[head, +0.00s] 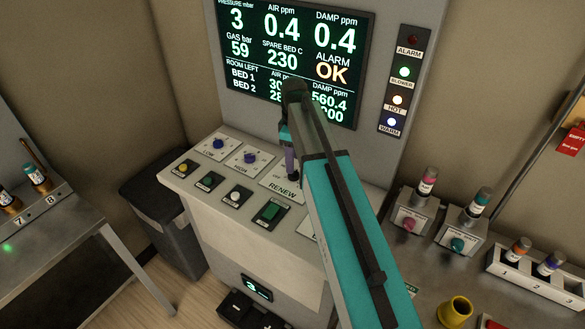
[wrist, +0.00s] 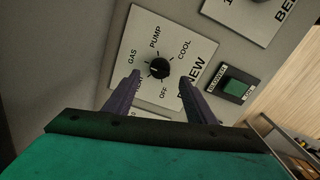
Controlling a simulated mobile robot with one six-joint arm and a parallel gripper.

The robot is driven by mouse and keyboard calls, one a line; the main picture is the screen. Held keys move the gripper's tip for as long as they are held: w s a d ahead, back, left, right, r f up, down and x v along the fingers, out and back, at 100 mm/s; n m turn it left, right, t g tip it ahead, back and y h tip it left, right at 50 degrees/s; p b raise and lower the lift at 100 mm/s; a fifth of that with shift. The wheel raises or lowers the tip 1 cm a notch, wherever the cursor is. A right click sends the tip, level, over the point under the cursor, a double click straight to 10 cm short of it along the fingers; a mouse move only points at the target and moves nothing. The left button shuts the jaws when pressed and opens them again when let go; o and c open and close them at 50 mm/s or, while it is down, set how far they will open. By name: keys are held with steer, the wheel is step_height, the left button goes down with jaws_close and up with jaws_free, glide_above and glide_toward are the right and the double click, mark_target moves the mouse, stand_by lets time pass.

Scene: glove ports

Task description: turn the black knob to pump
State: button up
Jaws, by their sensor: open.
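The black knob (wrist: 159,68) sits on a white plate (wrist: 190,47) in the wrist view. Labels around it read GAS, PUMP, COOL and OFF, with one more label partly hidden by a finger and RENEW along the plate's edge. PUMP is above the knob in this view. I cannot clearly tell where the knob's pointer stands. My gripper (wrist: 160,79) is open, its two purple fingers on either side of the knob, with visible gaps and nothing held. In the head view my gripper (head: 291,163) is over the RENEW plate (head: 283,189) and the knob is hidden.
A green switch (wrist: 234,88) is right of the plate in the wrist view. A screen (head: 255,60) stands behind. A yellow cup (head: 456,311) is at lower right.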

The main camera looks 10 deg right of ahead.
mark_target(294, 175)
steer(key=shift+f+p, duration=0.85)
steer(key=shift+f, duration=1.85)
steer(key=c, duration=1)
steer(key=shift+a, duration=0.2)
steer(key=shift+c, duration=0.2)
steer(key=shift+d, duration=0.15)
steer(key=shift+m, duration=0.3)
